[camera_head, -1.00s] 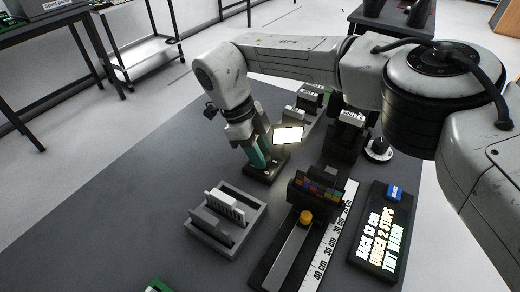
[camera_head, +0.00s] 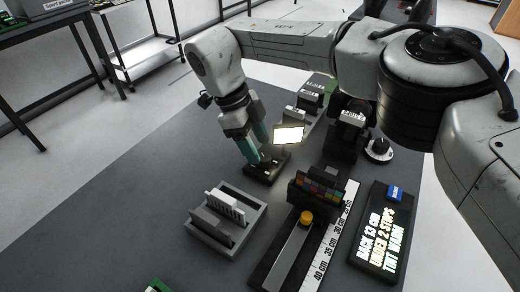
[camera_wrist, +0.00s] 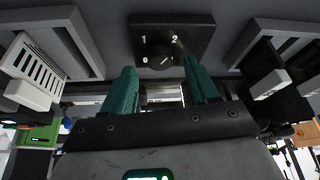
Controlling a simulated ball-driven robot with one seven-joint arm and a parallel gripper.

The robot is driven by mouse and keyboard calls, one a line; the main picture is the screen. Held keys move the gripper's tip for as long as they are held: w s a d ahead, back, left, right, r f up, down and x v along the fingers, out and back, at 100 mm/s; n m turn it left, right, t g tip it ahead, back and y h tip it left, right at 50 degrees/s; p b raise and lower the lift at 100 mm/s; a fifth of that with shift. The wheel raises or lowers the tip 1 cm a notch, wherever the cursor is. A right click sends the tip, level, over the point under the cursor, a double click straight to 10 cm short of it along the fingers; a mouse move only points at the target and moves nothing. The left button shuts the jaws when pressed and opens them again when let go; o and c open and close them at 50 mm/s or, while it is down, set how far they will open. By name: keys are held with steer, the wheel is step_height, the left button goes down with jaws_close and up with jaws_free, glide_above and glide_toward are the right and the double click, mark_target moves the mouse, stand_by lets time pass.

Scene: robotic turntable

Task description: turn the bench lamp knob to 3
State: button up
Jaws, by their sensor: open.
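The bench lamp's black knob plate (camera_head: 257,176) lies on the mat below my gripper (camera_head: 259,157), with the glowing lamp panel (camera_head: 289,135) just behind it. In the wrist view the dark round knob (camera_wrist: 159,56) sits on this plate (camera_wrist: 196,27), with the figures 0, 1 and 2 readable around it. A small white mark shows on the knob's lower right; a figure 3 is not readable. My gripper (camera_wrist: 159,66) is open, its teal fingers apart on either side of the knob in the picture. I cannot tell whether they touch it.
A grey slotted holder (camera_head: 208,232) with upright cards stands front left. A rail with a yellow knob (camera_head: 306,217), a ruler (camera_head: 322,255) and a lit text screen (camera_head: 378,238) stand to the right. A round dial (camera_head: 379,149) stands farther back.

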steer(key=v, duration=0.8)
